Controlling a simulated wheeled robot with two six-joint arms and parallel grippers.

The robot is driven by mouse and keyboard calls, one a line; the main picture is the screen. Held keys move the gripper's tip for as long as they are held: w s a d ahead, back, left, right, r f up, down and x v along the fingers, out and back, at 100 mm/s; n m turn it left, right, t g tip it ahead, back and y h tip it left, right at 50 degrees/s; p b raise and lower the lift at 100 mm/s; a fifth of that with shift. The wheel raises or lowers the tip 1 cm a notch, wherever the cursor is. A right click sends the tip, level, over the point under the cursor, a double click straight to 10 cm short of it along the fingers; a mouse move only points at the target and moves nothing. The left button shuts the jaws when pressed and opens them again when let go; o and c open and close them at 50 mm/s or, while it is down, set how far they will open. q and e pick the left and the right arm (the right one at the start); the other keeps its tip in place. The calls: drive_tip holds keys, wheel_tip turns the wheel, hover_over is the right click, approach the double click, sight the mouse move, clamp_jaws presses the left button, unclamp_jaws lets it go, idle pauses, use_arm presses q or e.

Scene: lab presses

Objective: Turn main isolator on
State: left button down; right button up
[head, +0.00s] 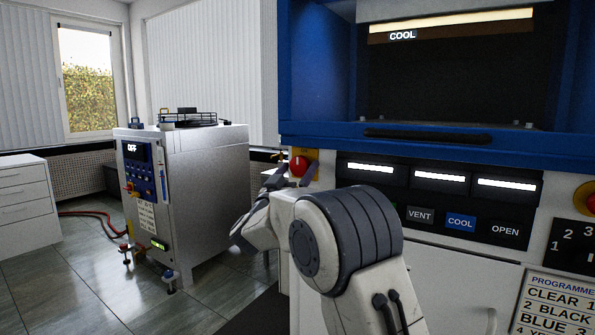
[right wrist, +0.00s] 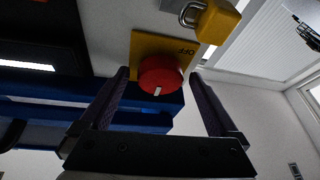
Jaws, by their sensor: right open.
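The main isolator is a red rotary knob (head: 298,166) on a yellow plate (head: 313,158), at the left end of the blue press's front. In the right wrist view the knob (right wrist: 160,74) shows a white mark, and the plate (right wrist: 146,46) reads OFF, upside down. A yellow padlock (right wrist: 219,22) with a metal shackle hangs beside the plate. My right gripper (head: 285,179) is open; in the wrist view its two fingers (right wrist: 159,80) stand either side of the knob, with gaps. Contact cannot be told. My left gripper is out of view.
The press panel has VENT (head: 420,215), COOL (head: 460,221) and OPEN (head: 505,230) buttons under lit strips. A red knob on yellow (head: 588,200) sits at the right edge. A grey cabinet (head: 207,190) reading OFF stands left, with open floor (head: 60,285) before it.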

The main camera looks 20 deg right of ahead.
drive_tip(key=c, duration=1.4)
drive_tip(key=shift+o, duration=0.2)
